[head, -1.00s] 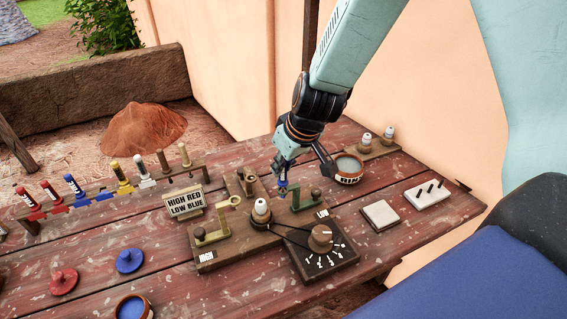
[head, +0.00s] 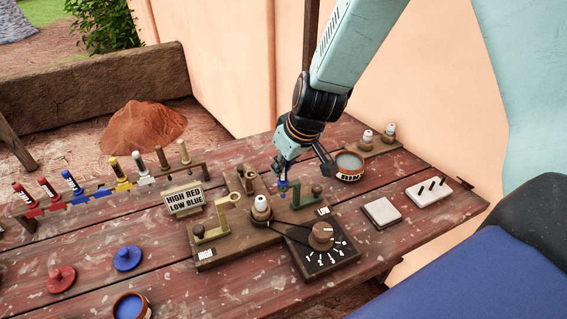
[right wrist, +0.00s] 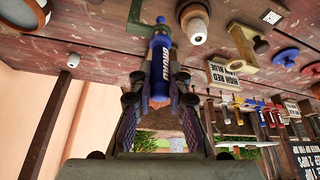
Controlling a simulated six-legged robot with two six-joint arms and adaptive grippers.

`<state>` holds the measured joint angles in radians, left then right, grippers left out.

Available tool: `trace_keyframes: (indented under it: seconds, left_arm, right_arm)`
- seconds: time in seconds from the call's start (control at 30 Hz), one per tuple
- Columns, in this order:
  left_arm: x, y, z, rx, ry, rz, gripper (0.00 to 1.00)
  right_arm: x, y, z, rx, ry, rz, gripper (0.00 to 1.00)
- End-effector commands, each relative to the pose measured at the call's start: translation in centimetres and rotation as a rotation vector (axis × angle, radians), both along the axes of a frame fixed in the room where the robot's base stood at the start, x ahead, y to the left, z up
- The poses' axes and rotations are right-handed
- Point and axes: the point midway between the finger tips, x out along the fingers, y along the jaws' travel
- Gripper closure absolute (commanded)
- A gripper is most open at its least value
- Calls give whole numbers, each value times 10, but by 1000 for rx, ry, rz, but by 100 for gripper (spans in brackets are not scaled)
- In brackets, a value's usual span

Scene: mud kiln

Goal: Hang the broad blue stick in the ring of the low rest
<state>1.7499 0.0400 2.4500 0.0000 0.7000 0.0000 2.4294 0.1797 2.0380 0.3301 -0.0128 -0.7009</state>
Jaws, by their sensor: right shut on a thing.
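My right gripper (head: 283,170) is shut on the broad blue stick (right wrist: 160,66), which reads "BROAD" in the right wrist view. In the head view only a small blue part of the stick (head: 283,188) shows under the fingers. It is right by the low rest (head: 302,186), a green bracket on the right of the wooden stand (head: 228,252). The high rest (head: 225,214), with a yellowish ring, is at the stand's left. My left gripper is not in view.
A dial box (head: 322,258) and white-topped post (head: 261,207) are near the low rest. A sign (head: 184,200) reads "HIGH RED LOW BLUE". A rack (head: 103,192) of several sticks stands left. A round pot (head: 349,168) is behind the gripper, right.

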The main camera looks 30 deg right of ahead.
Motion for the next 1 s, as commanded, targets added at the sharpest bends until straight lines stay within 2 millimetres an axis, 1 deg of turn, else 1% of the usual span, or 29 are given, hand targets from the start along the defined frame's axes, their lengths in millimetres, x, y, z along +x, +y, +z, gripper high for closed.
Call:
trace_keyframes:
  seconds: [0.23,0.53,0.77,0.8,1.0]
  left_arm:
    - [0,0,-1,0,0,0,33]
    - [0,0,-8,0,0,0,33]
    - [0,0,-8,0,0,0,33]
    - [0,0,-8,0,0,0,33]
    - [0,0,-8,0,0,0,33]
  right_arm:
    - [0,0,0,0,-1,0,100]
    - [0,0,-8,0,-1,0,100]
    - [0,0,-7,0,-1,0,100]
    - [0,0,-7,0,-1,0,83]
    - [0,0,-7,0,0,0,66]
